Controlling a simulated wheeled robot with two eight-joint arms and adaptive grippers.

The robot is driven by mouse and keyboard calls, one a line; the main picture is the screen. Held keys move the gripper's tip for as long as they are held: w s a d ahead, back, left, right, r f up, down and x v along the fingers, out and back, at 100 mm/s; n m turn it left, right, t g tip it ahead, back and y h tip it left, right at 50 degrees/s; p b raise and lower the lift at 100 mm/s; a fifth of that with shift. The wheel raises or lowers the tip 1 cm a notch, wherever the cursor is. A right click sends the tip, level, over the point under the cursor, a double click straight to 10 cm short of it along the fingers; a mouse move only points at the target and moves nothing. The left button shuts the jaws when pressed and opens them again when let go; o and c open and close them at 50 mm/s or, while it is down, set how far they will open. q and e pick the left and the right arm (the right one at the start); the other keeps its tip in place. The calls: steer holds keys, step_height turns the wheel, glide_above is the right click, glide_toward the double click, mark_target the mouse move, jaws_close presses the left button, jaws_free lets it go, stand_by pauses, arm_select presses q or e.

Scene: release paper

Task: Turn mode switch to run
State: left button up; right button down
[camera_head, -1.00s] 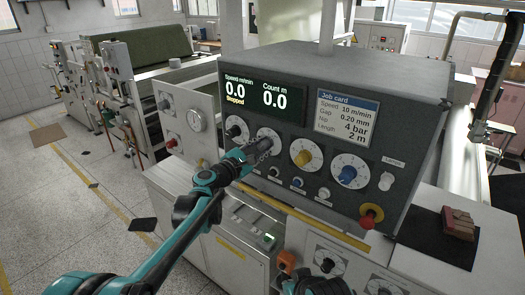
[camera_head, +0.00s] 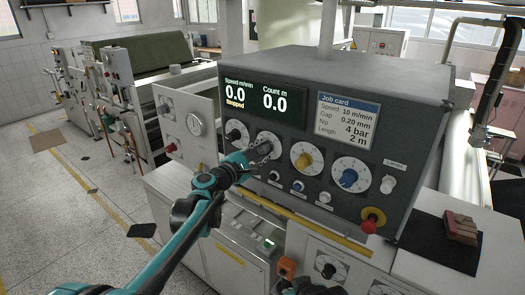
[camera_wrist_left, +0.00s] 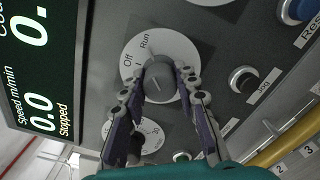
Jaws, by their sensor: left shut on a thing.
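The mode switch is a grey knob (camera_wrist_left: 160,82) on a white round dial (camera_wrist_left: 150,50) marked Off and Run. My left gripper (camera_wrist_left: 158,88) has its two fingers closed on either side of the knob in the left wrist view. I cannot read for sure which mark the knob points to. In the head view my left gripper (camera_head: 256,152) reaches the panel front and partly covers that dial (camera_head: 268,144). A dark part at the bottom edge seems to be my right gripper (camera_head: 312,288); its fingers do not show clearly.
The display (camera_head: 262,98) reads Speed 0.0, Stopped, Count 0.0. A yellow-knob dial (camera_head: 304,158) and a blue-knob dial (camera_head: 349,175) stand to the right. A red emergency button (camera_head: 370,222) sticks out lower right. A yellow bar (camera_head: 300,218) runs below the panel.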

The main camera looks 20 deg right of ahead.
arm_select(q)
steer(key=o, duration=1.2)
steer(key=shift+c, duration=0.2)
steer(key=v, duration=1.2)
steer(key=shift+s, duration=0.1)
steer(key=s+a+f+m+g+y+b, duration=0.1)
steer(key=s+a+f+m+y+b, duration=0.3)
steer(key=s+a+f+b, duration=0.4)
steer(key=s+a+f+m+g+y+b, duration=0.1)
steer(key=s+a+f+m+y+b, duration=0.4)
steer(key=f, duration=1.7)
steer(key=s+a+f+m+g+y+b, duration=0.2)
steer(key=s+a+f+m+y+b, duration=0.3)
steer(key=s+a+f+b, duration=0.8)
steer(key=s+a+f, duration=0.2)
steer(key=s+a, duration=0.1)
steer(key=shift+s+a+f, duration=0.2)
steer(key=shift+s+f, duration=0.05)
steer(key=shift+f, duration=0.05)
